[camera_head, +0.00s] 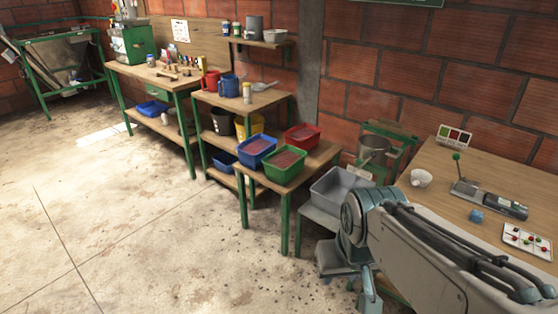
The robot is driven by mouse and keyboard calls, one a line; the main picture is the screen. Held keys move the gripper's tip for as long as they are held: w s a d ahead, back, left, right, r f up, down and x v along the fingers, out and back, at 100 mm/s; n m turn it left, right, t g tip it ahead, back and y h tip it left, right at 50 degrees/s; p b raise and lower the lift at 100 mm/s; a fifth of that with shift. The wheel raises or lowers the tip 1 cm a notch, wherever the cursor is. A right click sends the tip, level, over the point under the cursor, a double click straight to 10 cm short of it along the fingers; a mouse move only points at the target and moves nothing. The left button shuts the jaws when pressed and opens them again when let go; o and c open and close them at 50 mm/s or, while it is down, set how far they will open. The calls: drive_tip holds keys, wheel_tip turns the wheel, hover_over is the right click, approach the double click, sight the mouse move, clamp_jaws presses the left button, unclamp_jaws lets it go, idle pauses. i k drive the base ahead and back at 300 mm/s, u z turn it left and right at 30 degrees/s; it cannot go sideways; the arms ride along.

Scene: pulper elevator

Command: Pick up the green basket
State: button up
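The green basket (301,170) is a shallow open tub filled with small reddish-brown stuff, probably coffee cherries.
A blue basket (241,149) and a red basket (317,140) stand close to the green one on the same table. A grey bin (327,191) is just right of it. A wooden workbench (448,190) fills the right. The concrete floor (130,230) at left is open.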

sight(281, 166)
drive_tip(key=u, duration=0.05)
drive_tip(key=i, duration=2.45)
drive_tip(key=u, duration=0.15)
